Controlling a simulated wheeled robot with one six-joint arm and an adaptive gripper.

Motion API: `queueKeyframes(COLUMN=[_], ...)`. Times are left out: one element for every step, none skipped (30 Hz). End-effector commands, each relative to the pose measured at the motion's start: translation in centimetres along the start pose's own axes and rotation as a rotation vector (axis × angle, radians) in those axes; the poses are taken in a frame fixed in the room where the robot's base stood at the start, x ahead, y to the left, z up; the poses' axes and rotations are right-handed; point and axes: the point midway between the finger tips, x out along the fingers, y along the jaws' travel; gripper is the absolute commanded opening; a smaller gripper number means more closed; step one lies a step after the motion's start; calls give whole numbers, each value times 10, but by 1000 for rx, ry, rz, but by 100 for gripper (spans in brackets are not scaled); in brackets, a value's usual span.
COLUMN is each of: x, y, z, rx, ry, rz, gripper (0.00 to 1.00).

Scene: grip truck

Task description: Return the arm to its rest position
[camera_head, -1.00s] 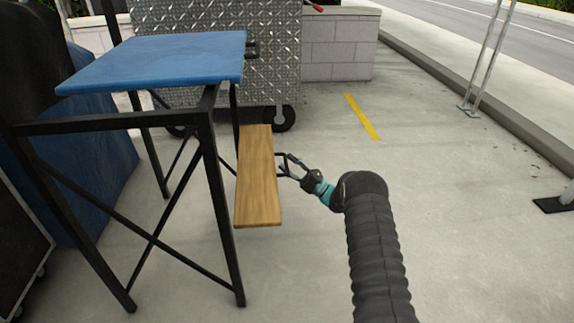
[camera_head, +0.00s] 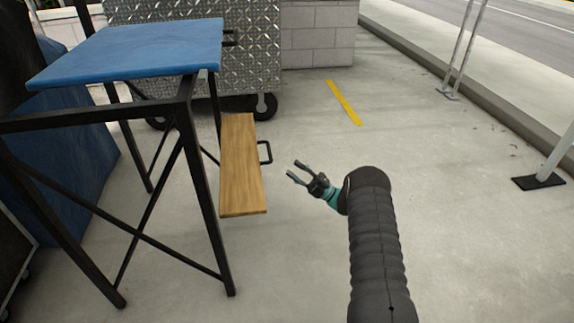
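My gripper (camera_head: 293,173) is open and empty, with two dark fingers pointing left. It is apart from the wooden board (camera_head: 241,170), with a gap of bare floor showing between them. My arm (camera_head: 377,240), in a black ribbed sleeve, comes up from the bottom edge and bends left at a rounded joint. The wooden board hangs on the right side of a black-framed stand, with a black handle (camera_head: 266,152) on its right edge.
The stand has a blue top (camera_head: 130,48) and black legs (camera_head: 205,190). A wheeled diamond-plate metal box (camera_head: 250,65) stands behind it, beside a pale block wall (camera_head: 318,40). The concrete floor to the right is open, with a yellow stripe (camera_head: 343,102) and metal posts (camera_head: 463,50).

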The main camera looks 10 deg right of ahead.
Motion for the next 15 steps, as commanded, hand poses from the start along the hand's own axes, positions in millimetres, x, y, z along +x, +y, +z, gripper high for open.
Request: queueKeyframes(x=[-4, -5, -6, -7, -7, -7, -7, -7, -7, -7, -7, -7, -7, -7, -7], y=[0, 0, 0, 0, 0, 0, 0, 0, 0, 0, 0, 0, 0, 0, 0], z=[0, 0, 0, 0, 0, 0, 0, 0, 0, 0, 0, 0, 0, 0, 0], rx=[0, 0, 0, 0, 0, 0, 0, 0, 0, 0, 0, 0, 0, 0, 0], ry=[-1, -1, 0, 0, 0, 1, 1, 1, 1, 1, 1, 1, 1, 1, 1], rz=[0, 0, 0, 0, 0, 0, 0, 0, 0, 0, 0, 0, 0, 0, 0], gripper=[39, 39, 39, 39, 39, 39, 39, 39, 39, 39, 39, 39, 39, 39, 39])
